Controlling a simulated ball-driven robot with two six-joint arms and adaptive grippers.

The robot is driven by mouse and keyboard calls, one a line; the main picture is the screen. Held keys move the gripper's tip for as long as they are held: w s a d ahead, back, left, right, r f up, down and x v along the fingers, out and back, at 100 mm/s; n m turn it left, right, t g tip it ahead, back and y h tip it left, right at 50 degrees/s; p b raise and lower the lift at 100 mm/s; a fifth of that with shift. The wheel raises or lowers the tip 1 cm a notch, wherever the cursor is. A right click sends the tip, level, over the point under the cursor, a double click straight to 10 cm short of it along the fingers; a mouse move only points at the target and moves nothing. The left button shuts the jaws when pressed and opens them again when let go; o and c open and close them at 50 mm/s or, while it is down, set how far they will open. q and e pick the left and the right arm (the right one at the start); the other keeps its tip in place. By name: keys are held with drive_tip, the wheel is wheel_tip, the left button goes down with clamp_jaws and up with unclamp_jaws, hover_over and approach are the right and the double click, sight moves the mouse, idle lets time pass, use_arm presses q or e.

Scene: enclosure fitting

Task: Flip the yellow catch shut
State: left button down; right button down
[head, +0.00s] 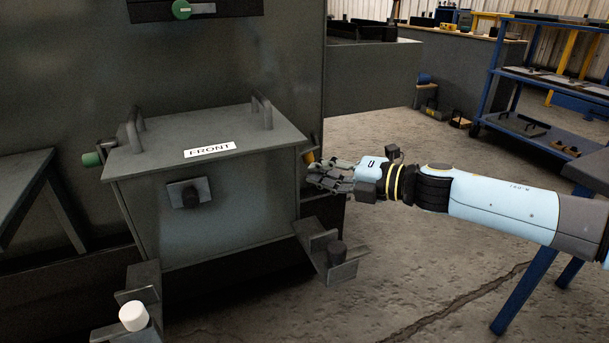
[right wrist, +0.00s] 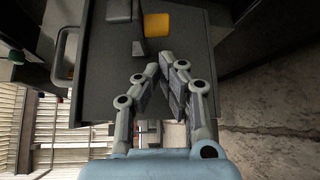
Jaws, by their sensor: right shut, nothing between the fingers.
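The yellow catch (head: 309,158) is on the right side of a grey metal box (head: 228,215) with a "FRONT" label on its lid. In the right wrist view the yellow catch (right wrist: 156,25) shows near the top, beside a dark grey bracket (right wrist: 138,40). My right gripper (head: 318,178) is at the box's right side, close to the yellow catch. In the right wrist view the gripper's fingertips (right wrist: 164,66) come together just below the catch with nothing between them. I cannot tell whether they touch it. My left gripper is not in view.
The lid (head: 160,155) has two raised handles. A green knob (head: 92,159) sticks out on the box's left side. Open floor lies to the right, before a blue shelf rack (head: 545,135).

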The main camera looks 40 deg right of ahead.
sight(301, 152)
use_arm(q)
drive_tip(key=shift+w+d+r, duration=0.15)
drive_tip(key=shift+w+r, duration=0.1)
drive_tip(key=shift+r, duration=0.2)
use_arm(e)
drive_tip(key=shift+x, duration=1.85)
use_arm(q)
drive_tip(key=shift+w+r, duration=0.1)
use_arm(e)
drive_tip(key=shift+r, duration=0.1)
